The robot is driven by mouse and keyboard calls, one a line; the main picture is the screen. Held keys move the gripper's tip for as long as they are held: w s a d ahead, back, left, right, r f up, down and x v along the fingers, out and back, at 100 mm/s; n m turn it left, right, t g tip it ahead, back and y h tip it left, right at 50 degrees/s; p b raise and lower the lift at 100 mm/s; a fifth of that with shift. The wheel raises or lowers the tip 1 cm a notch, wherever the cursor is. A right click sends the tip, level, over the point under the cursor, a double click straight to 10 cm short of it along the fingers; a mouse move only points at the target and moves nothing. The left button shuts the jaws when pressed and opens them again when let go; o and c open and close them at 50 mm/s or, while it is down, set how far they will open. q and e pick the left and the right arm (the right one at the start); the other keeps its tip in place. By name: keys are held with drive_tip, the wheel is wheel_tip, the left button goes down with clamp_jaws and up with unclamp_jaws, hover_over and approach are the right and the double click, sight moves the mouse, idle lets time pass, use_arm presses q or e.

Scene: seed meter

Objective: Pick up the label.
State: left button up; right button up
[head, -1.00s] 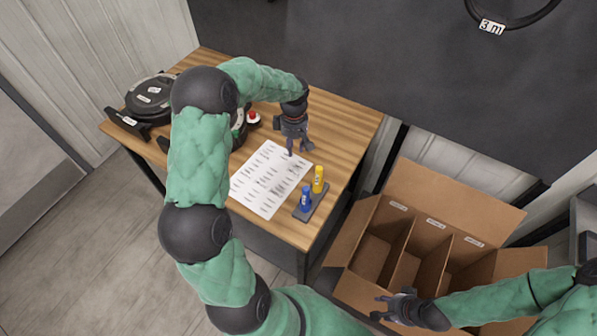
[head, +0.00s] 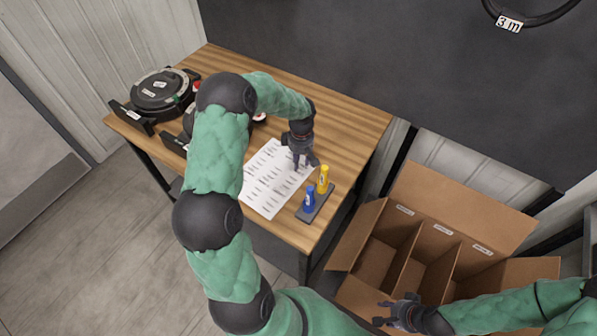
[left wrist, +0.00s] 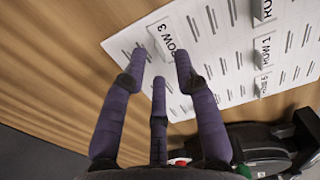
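A white sheet (head: 268,186) with rows of dark marks lies on the wooden table. In the left wrist view several small raised labels stand out on the sheet (left wrist: 208,75), among them the ROW 3 label (left wrist: 170,42), the ROW 1 label (left wrist: 265,48) and one more label (left wrist: 262,84). My left gripper (head: 303,163) is over the sheet's upper right corner. In the left wrist view my left gripper's fingers (left wrist: 159,62) are spread and empty, with tips close to the ROW 3 label; contact cannot be told. My right gripper (head: 383,312) is open and empty by the cardboard box.
Black round devices (head: 158,92) sit at the table's left. A divided cardboard box (head: 440,225) stands right of the table.

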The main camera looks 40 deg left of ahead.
sight(300, 167)
use_arm(q)
wheel_tip(300, 167, down, 3)
drive_tip(key=shift+a+f, duration=0.15)
drive_tip(key=shift+f, duration=0.05)
clamp_jaws()
drive_tip(key=shift+r, duration=0.1)
